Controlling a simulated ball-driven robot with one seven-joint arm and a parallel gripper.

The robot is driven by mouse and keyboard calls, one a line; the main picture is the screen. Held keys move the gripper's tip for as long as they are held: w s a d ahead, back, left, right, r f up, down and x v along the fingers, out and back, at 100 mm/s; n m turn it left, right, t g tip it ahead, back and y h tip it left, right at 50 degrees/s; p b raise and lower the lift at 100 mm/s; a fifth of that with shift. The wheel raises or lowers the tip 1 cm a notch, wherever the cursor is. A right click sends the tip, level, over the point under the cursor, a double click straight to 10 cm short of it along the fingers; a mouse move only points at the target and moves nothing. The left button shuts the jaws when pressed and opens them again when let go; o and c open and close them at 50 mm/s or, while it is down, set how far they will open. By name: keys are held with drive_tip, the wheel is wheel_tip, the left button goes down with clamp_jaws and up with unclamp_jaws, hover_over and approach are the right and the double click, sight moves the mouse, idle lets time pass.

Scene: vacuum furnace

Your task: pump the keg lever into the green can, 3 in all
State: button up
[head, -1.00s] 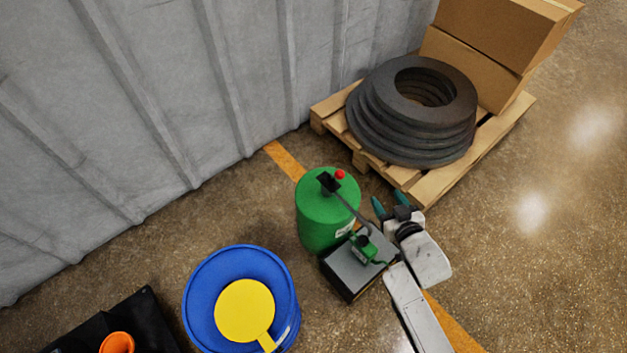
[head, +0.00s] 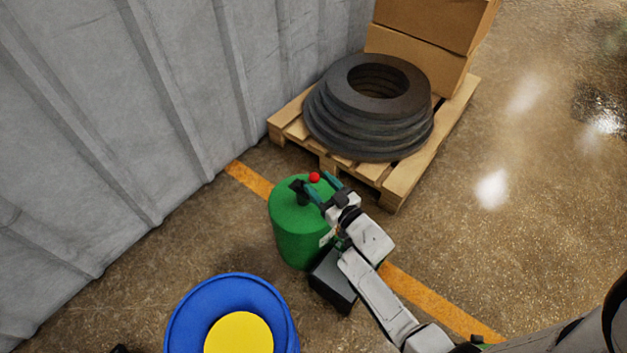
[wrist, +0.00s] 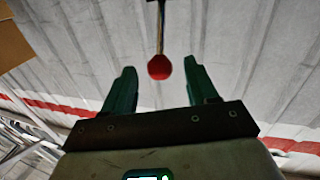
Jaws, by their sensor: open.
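The green keg (head: 298,238) stands on the floor with a black pump head (head: 299,190) on top. The lever's red knob (head: 314,177) shows at my gripper's fingertips in the head view; my arm hides most of the lever. My gripper (head: 320,187) is open over the keg's right side. In the wrist view, the red knob (wrist: 159,67) lies between the two green fingertips of my gripper (wrist: 160,80), with visible space on both sides. The small green can on the dark box (head: 332,282) is hidden behind my arm now.
A blue drum (head: 188,318) with a yellow piece (head: 239,334) on it stands in front, left of the box. A pallet (head: 397,187) with stacked black rings (head: 345,140) and cardboard boxes (head: 425,30) is behind. A grey ribbed wall (head: 110,120) is at left. Floor at right is clear.

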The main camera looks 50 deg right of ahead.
sight(314, 179)
drive_tip(key=shift+b+x, duration=0.3)
drive_tip(key=shift+x, duration=1.3)
clamp_jaws()
